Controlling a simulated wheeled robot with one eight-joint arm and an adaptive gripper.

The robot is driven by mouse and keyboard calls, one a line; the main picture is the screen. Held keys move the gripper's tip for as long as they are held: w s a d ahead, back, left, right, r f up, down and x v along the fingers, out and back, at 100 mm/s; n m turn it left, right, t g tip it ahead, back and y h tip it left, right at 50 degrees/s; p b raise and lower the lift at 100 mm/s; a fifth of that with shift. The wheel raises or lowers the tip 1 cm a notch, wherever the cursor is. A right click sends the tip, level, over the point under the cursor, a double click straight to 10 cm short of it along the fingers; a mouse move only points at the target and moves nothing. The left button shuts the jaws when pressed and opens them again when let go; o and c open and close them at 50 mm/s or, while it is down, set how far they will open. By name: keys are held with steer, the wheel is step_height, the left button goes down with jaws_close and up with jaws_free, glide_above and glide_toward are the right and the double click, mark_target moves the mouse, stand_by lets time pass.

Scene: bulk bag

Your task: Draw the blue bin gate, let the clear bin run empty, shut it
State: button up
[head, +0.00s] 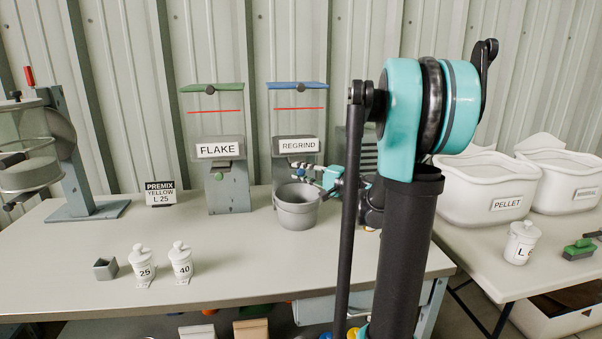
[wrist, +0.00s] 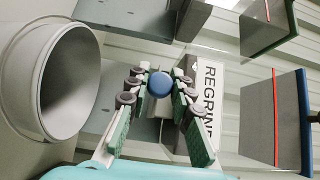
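The clear bin with the blue lid (head: 297,86) stands on the back of the bench, with a red line across it and a REGRIND label (head: 297,145). Its fill level is hard to tell. The round blue gate knob (wrist: 159,85) shows in the wrist view beside the label. My gripper (wrist: 160,78) has its fingers apart, one on each side of the knob; I see no clear grip on it. In the head view my gripper (head: 322,178) is at the bin's front, partly hidden by my arm. A grey pail (head: 297,211) stands below the bin front; its inside looks empty in the wrist view (wrist: 62,82).
A FLAKE bin (head: 212,115) with green lid and green knob stands to the left. White PELLET tub (head: 485,190) is on the right table. The bench's middle front is clear.

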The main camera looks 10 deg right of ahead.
jaws_close()
steer(key=shift+s+f, duration=0.1)
steer(key=shift+s, duration=2.85)
steer(key=o, duration=0.7)
jaws_free()
steer(key=v, duration=1.2)
